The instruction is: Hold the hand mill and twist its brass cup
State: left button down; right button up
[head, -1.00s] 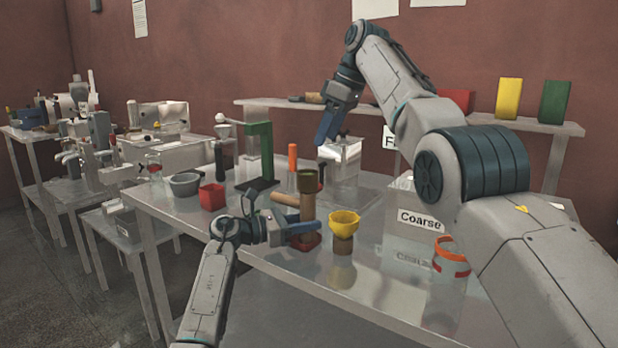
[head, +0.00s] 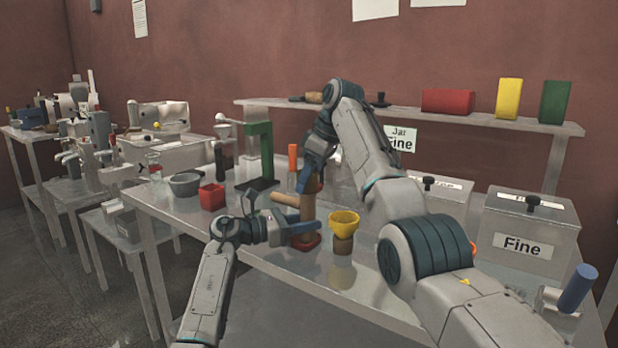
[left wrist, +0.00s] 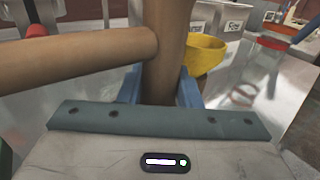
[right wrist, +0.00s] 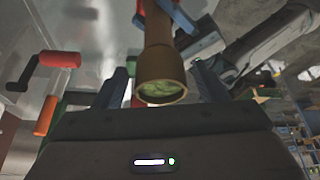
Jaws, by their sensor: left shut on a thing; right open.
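The hand mill is a brown upright column (head: 308,210) with a red base on the metal table. A tan wooden rod (left wrist: 75,62) juts sideways at the column; I cannot tell how it joins. My left gripper (head: 305,229) is shut on the mill's body, its fingers (left wrist: 160,90) on both sides of the column. The brass cup (right wrist: 163,70) at the top shows in the right wrist view. It stands between the open fingers of my right gripper (right wrist: 162,88), with gaps on both sides. In the head view my right gripper (head: 310,172) mostly hides the cup.
A yellow bowl (head: 344,217) on a cork-like stand is close right of the mill. A red cup (head: 211,196), grey bowl (head: 185,184) and green stand (head: 259,155) are to the left. A box marked Fine (head: 522,246) is at the right.

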jog(key=shift+f, duration=0.1)
jog(key=shift+c, duration=0.5)
jog(key=c, duration=0.9)
